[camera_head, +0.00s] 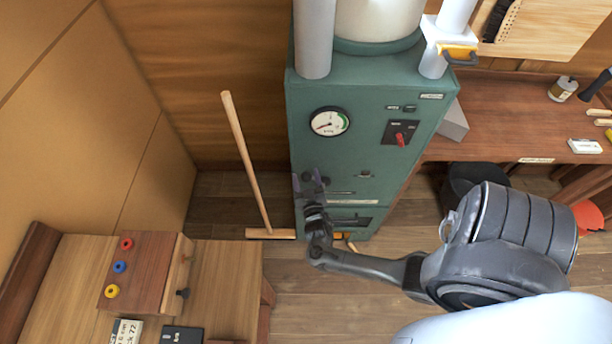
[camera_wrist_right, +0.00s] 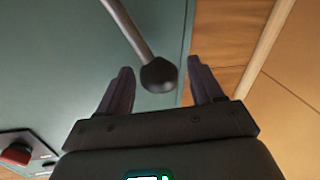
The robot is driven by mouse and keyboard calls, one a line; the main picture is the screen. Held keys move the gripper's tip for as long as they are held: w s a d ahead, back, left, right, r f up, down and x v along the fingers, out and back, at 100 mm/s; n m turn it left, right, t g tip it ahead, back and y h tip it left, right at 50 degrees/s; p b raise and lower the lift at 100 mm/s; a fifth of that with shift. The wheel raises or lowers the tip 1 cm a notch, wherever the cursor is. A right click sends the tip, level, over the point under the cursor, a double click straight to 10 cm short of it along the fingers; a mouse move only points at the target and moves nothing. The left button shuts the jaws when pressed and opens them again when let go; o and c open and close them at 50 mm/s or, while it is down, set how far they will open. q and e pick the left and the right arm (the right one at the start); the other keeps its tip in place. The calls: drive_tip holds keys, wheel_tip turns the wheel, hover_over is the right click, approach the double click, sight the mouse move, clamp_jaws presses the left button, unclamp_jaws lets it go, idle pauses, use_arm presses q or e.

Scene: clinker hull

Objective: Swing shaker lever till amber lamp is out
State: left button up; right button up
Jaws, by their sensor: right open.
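The shaker lever (camera_wrist_right: 130,28) shows in the wrist view as a grey rod ending in a dark round knob (camera_wrist_right: 158,76). My right gripper (camera_head: 311,183) is at the lower left of the green cabinet's (camera_head: 360,90) front in the head view. In the wrist view its two fingers are spread, with the knob between their tips and a gap on each side. In the head view I cannot pick the lever out from the gripper. I cannot make out a lit amber lamp. My left gripper is not in view.
The cabinet carries a round gauge (camera_head: 330,122) and a red switch (camera_head: 401,138). A long-handled broom (camera_head: 246,160) leans left of the cabinet. A wooden bench (camera_head: 225,285) is at lower left, a workbench (camera_head: 505,125) at right, and a dark bucket (camera_head: 475,180) below it.

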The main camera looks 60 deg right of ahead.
drive_tip(key=shift+w+d, duration=0.25)
drive_tip(key=shift+d, duration=0.15)
clamp_jaws()
